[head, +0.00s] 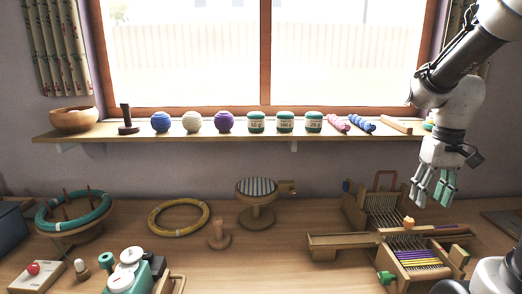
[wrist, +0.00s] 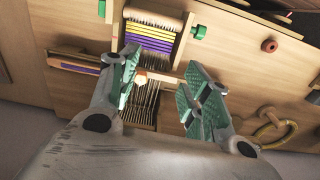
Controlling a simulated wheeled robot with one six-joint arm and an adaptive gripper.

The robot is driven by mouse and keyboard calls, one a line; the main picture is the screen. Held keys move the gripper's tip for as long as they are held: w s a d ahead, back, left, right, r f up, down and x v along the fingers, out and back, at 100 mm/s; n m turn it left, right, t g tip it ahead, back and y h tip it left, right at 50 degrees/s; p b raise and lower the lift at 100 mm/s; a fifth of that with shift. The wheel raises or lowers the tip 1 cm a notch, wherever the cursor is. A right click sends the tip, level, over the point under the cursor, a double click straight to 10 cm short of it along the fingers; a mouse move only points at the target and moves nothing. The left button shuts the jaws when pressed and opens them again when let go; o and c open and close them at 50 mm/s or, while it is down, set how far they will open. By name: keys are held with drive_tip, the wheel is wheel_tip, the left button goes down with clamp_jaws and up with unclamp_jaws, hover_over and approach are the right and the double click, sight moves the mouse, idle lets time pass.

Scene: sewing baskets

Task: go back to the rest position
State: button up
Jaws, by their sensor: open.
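My gripper (head: 432,190) hangs at the right in the head view, above the table and in front of the shelf. Its fingers with green pads are apart and nothing is between them. The wrist view shows the same open gripper (wrist: 160,85) over a wooden loom-like frame (wrist: 125,27) with purple and yellow threads. In the head view this frame (head: 398,262) stands on the table below my gripper, with clear air between them.
A shelf (head: 230,132) under the window holds a bowl (head: 74,119), yarn balls (head: 193,121) and several green jars (head: 285,122). The table (head: 270,265) carries a teal hoop (head: 60,226), a yellow ring (head: 178,233) and a striped round stand (head: 257,200). Its front middle is bare.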

drive_tip(key=s+a+r+t, duration=0.2)
drive_tip(key=s+a+r, duration=0.1)
drive_tip(key=s, duration=0.2)
drive_tip(key=s+a+r+t, duration=0.2)
drive_tip(key=s+a+r, duration=0.1)
drive_tip(key=s, duration=0.3)
drive_tip(key=shift+s+n, duration=0.25)
drive_tip(key=shift+n, duration=0.05)
idle(0.9)
